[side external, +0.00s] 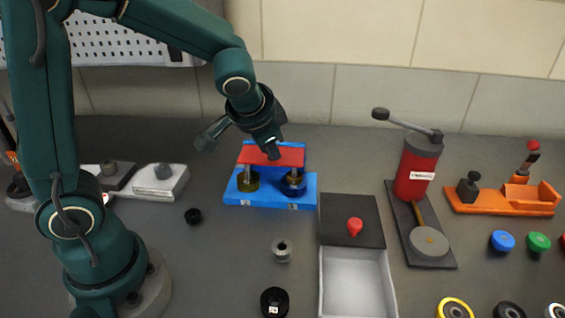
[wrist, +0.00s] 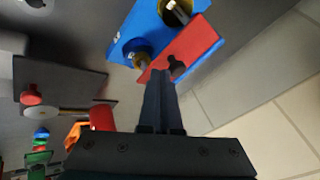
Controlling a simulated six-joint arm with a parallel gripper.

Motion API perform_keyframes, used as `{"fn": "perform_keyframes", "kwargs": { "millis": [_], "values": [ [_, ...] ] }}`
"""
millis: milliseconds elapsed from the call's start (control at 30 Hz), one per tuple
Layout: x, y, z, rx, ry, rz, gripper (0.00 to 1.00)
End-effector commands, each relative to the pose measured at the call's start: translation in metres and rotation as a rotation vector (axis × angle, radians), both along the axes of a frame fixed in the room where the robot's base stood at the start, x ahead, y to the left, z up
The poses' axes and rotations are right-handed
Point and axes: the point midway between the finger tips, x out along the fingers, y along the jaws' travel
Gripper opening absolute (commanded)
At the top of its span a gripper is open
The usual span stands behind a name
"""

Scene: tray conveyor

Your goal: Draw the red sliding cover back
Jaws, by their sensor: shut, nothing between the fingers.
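The red cover (side external: 285,157) is a flat plate lying across the top of a blue fixture (side external: 270,200) with two posts and round bases under it. In the wrist view the red cover (wrist: 195,45) carries a small dark knob (wrist: 177,66) near its edge. My gripper (side external: 272,152) is over the red cover in the side view and hides part of it, including the knob. In the wrist view my gripper (wrist: 159,74) is shut, with its fingertips beside the knob and nothing between them. I cannot tell whether the fingertips touch the knob or cover.
Right of the blue fixture is a white bin (side external: 323,285) with a dark lid (side external: 340,208) and red knob (side external: 355,226). A red press (side external: 412,175) and an orange fixture (side external: 500,204) stand farther right. Loose round parts lie in front. The tiled wall is close behind.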

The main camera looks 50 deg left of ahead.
Motion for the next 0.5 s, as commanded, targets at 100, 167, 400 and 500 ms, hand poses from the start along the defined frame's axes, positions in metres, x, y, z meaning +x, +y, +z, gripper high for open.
{"fn": "perform_keyframes", "kwargs": {
  "millis": [100,167,400,500],
  "values": [
    [0.0010,0.0044,-0.0007,0.001,0.001,0.001,0.00],
    [0.0012,0.0049,-0.0008,0.001,0.000,0.000,0.00],
    [0.0014,0.0047,-0.0006,0.000,0.000,-0.001,0.00],
    [0.0039,0.0071,-0.0006,0.001,0.000,0.002,0.00]
  ]
}}
